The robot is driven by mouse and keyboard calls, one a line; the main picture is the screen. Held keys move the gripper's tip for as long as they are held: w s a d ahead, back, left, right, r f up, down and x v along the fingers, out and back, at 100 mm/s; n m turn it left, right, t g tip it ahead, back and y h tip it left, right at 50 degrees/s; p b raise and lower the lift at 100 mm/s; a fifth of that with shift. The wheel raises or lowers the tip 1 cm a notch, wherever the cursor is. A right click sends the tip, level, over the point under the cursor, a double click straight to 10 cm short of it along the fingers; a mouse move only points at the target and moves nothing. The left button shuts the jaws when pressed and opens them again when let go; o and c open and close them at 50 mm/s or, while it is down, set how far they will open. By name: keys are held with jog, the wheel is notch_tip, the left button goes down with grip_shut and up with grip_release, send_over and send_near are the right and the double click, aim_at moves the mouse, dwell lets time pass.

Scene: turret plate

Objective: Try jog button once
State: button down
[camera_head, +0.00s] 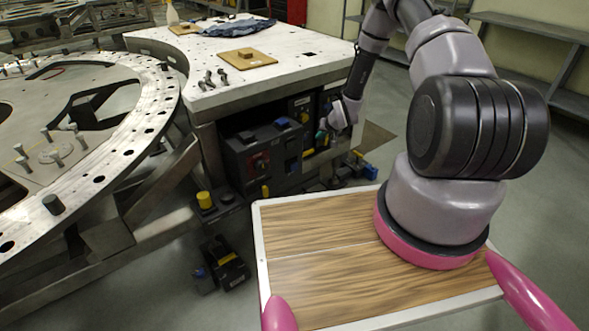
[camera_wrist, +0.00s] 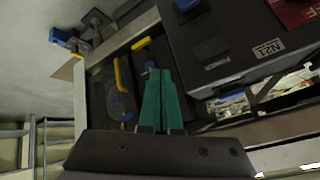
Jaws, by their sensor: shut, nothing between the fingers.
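My gripper (camera_head: 322,134) is at the end of my outstretched arm, low beside the right end of the workbench. In the wrist view its two green fingers (camera_wrist: 161,98) lie together, shut and empty. A dark control box (camera_head: 262,155) stands under the bench, left of the gripper, with a red part on its front and a blue button (camera_head: 282,123) on top. In the wrist view the box carries a dark square button (camera_wrist: 212,48) and a blue button (camera_wrist: 187,4), right of the fingers. No label reading jog is legible, so I cannot tell which button it is.
A yellow handle (camera_wrist: 122,73) stands close left of the fingers. The white-topped workbench (camera_head: 250,85) overhangs the boxes. A yellow cylinder (camera_head: 205,200) and a yellow-black floor unit (camera_head: 226,262) stand near the round turret plate (camera_head: 120,115). Open floor lies to the right.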

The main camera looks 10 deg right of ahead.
jog(key=y, duration=0.1)
send_near(294, 167)
jog(key=s+d+f, duration=0.4)
jog(key=s+f, duration=0.1)
jog(key=f, duration=0.1)
jog(key=shift+s+f+m+t, duration=0.15)
jog(key=shift+f+m+t, duration=0.15)
jog(key=shift+f+m, duration=0.15)
jog(key=w+a, duration=0.4)
jog(key=w, duration=0.4)
jog(key=shift+w+a, duration=0.1)
dwell(1.4)
jog(key=shift+w+a, duration=0.1)
jog(key=shift+w, duration=0.15)
